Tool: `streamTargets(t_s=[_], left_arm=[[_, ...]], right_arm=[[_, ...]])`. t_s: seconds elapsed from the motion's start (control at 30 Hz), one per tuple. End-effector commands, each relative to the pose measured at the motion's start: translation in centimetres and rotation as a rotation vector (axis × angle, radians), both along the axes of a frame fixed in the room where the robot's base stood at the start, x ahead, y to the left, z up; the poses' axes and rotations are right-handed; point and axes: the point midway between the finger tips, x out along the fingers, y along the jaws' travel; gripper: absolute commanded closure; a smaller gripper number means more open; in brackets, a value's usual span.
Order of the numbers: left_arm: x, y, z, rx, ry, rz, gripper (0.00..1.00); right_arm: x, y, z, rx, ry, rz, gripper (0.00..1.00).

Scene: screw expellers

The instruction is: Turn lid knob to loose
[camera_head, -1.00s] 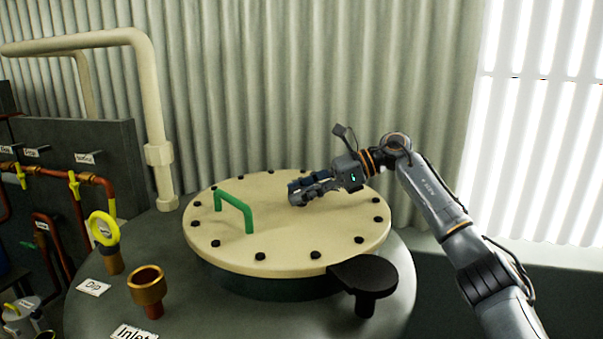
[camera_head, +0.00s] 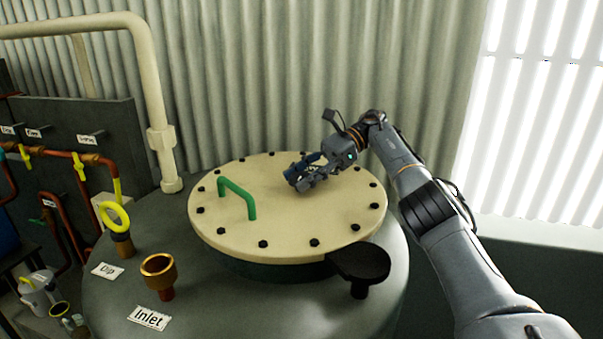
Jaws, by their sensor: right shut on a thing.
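A round cream lid (camera_head: 270,232) with black bolts around its rim sits on top of a dark tank. A green handle (camera_head: 237,190) stands on its left part. My right gripper (camera_head: 295,180) is over the back middle of the lid, to the right of the green handle and apart from it. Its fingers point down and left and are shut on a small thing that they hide. I cannot make out a lid knob at the fingers. My left gripper is not in view.
A black round-topped piece (camera_head: 358,263) juts out at the lid's front right. A brass inlet cup (camera_head: 158,268) and a yellow ring (camera_head: 115,217) stand on the tank at left. A cream pipe (camera_head: 158,110) rises behind. Corrugated wall closes the back.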

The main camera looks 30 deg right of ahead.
Motion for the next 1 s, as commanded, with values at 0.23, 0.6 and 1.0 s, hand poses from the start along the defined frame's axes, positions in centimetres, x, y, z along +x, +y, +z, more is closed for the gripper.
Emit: streamTargets(t_s=[0.23,0.6,1.0], left_arm=[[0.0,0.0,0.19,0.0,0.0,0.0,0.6],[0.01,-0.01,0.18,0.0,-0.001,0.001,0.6],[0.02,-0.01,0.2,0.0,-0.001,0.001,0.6]], right_arm=[[-0.05,0.03,-0.29,-0.004,0.007,0.02,0.83],[-0.07,0.02,-0.39,-0.005,0.008,0.023,0.83],[-0.02,0.0,-0.18,-0.003,0.004,0.02,0.28]])
